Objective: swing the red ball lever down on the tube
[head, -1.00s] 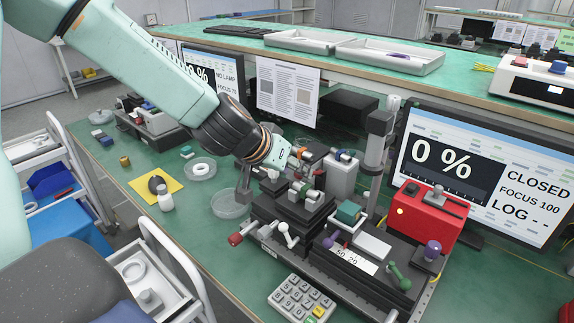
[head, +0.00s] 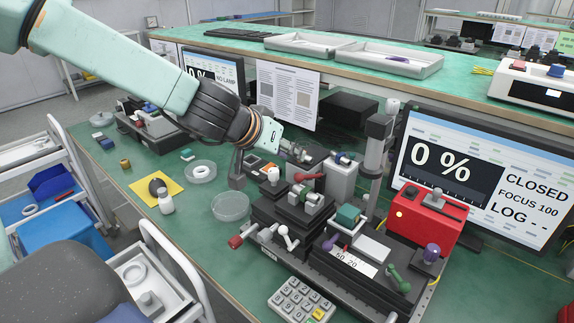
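A red lever (head: 310,176) lies nearly level at the top of the stage stack in the head view, just behind a short silver and green tube (head: 311,196). I cannot tell whether it touches the tube. My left gripper (head: 276,142) is above and behind the stack, up and left of the lever and apart from it. A second red knob (head: 236,241) sticks out at the left front of the stack. My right gripper is not in view.
A black stage stack (head: 285,215) stands on the green bench. A post (head: 376,150) rises behind it, with a red box (head: 428,222) and a monitor (head: 475,175) at right. The monitor reads 0 %, CLOSED. A keypad (head: 301,299) lies in front.

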